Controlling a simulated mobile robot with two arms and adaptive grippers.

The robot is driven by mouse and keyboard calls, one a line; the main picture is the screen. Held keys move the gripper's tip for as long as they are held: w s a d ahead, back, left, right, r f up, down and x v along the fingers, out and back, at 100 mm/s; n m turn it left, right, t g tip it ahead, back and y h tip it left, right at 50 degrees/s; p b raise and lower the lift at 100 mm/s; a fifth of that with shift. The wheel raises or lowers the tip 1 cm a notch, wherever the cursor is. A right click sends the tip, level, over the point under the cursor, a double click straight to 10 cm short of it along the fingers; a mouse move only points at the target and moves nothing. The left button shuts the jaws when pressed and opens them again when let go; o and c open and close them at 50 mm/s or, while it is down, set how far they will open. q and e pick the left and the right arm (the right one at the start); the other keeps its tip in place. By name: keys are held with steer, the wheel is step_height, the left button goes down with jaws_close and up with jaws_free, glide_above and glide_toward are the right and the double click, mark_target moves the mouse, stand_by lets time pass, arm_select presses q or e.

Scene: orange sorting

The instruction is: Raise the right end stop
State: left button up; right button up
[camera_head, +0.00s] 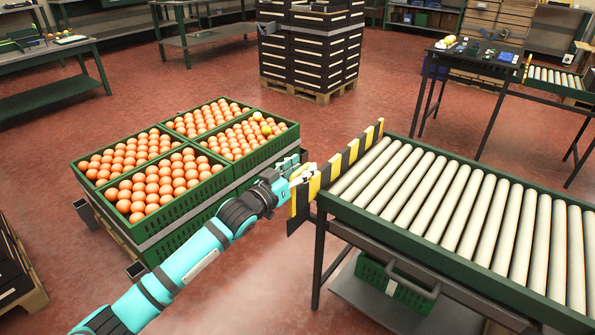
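A yellow-and-black striped end stop (345,160) stands at the left end of the near roller conveyor (440,245). It is a long upright plate, and its top edge shows above the rollers. My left gripper (306,172) is at the near part of the stop, at its left face. The fingertips overlap the striped plate in the view, and I cannot tell whether they grip it or only touch it. My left arm reaches in from the lower left. My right gripper is not in view.
Green crates (175,205) full of oranges stand on a low pallet just left of my gripper. A green basket (398,285) sits on the shelf under the conveyor. A stack of black crates (310,55) stands behind. Red floor (270,285) is free in front.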

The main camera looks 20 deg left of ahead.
arm_select(q)
steer(key=v, duration=1.2)
